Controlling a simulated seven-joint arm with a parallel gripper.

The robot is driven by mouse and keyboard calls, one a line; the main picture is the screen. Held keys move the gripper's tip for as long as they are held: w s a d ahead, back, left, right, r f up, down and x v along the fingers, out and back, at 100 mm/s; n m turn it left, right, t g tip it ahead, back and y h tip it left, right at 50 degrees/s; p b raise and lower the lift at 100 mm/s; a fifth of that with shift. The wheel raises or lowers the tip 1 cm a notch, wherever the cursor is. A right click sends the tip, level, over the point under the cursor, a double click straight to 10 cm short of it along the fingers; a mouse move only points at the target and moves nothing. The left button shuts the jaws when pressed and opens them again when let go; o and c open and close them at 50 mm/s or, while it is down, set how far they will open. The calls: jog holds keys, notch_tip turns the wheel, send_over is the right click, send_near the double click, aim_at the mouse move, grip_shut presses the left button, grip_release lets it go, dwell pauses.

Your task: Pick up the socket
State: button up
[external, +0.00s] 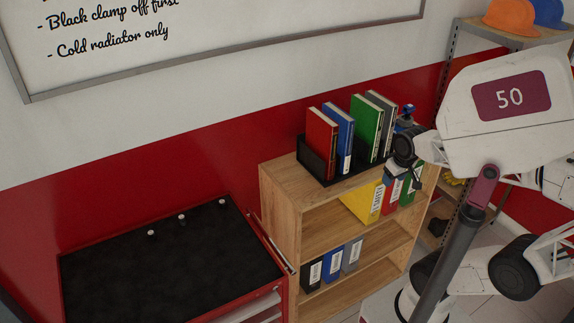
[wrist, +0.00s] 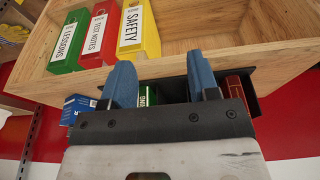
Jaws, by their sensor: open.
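Three small, pale metallic pieces that look like sockets stand on the black top of a red tool cabinet (external: 170,265) in the external view: a left one (external: 151,233), a middle one (external: 182,216) and a right one (external: 222,201). I cannot tell which is the socket meant. My gripper (external: 405,118) is far to their right, by the right end of the wooden shelf's top. In the wrist view my gripper (wrist: 162,82) has its blue fingers apart, with nothing held between them. No socket shows in the wrist view.
The wooden shelf (external: 282,186) stands between the cabinet and my arm. A black holder (external: 316,163) with upright red, blue, green and grey books sits on it. The cabinet top is mostly clear.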

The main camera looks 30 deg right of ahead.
jog(key=w+v, duration=0.2)
jog(key=v, duration=0.7)
jog(key=w+r+v, duration=0.1)
jog(key=w+v, duration=0.1)
jog(key=v, duration=0.6)
jog(key=w+a+r+n, duration=0.3)
jog(key=w+a, duration=0.1)
jog(key=w, duration=0.2)
jog(key=w+a+r+n, duration=0.2)
jog(key=w+a+n, duration=0.15)
jog(key=w, duration=0.35)
jog(key=n+g, duration=0.3)
jog(key=n, duration=1.1)
send_over(218, 203)
notch_tip(218, 203, down, 5)
notch_tip(218, 203, down, 25)
jog(key=shift+d, duration=0.1)
